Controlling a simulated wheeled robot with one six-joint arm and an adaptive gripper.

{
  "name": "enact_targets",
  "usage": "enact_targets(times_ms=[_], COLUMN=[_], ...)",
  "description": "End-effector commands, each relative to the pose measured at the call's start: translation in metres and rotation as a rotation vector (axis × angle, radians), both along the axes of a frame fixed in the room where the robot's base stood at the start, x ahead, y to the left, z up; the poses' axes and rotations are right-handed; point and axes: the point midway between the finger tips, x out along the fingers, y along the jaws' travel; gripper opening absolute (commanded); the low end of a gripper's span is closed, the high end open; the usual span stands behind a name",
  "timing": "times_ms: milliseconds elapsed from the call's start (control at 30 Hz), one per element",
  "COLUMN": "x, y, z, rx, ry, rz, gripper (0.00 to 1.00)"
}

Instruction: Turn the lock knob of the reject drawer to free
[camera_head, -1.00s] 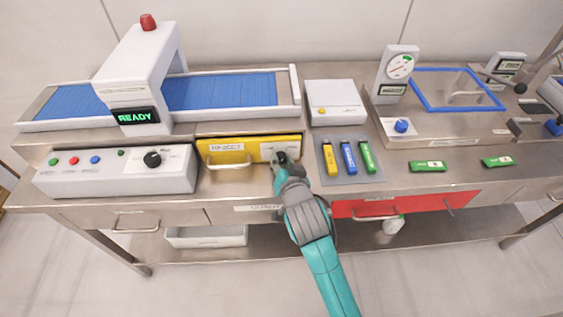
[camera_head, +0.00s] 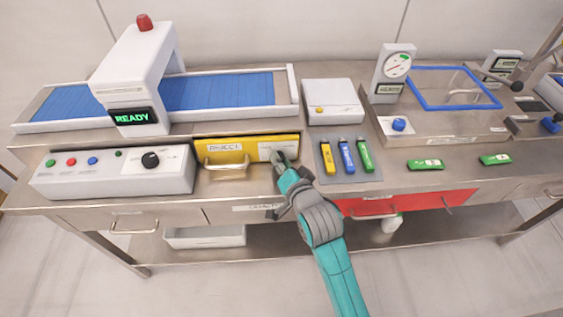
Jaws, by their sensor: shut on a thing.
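The yellow reject drawer (camera_head: 245,141) is set in the bench front, below the conveyor. It has a metal handle (camera_head: 227,169) and a REJECT label on its left part, and a pale label on its right part. My gripper (camera_head: 279,160) is at the right end of the drawer front, reaching in from below. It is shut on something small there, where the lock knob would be. The knob itself is hidden behind my gripper, so its angle cannot be told. The drawer looks closed.
A control box (camera_head: 114,170) with buttons and a black knob stands left of the drawer. A tray (camera_head: 352,184) with yellow, blue and green sticks lies to the right. A red drawer (camera_head: 410,203) is below it. Conveyor (camera_head: 220,90) and scanner arch stand behind.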

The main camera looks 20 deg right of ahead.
Motion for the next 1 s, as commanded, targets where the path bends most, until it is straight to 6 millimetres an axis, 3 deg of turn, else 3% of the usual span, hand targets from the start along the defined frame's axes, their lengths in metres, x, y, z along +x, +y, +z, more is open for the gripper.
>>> enact_targets(times_ms=[167,200,233,667,1000], x=[0.000,0.000,0.000,-0.007,-0.066], y=[0.000,0.000,0.000,0.000,0.002], z=[-0.001,-0.001,-0.001,0.001,0.017], rx=[0.000,0.000,0.000,-0.001,-0.001], ry=[0.003,0.003,0.003,0.001,0.003], rz=[0.000,0.000,0.000,0.000,0.000], gripper=[0.00,0.34,0.42,0.43,0.43])
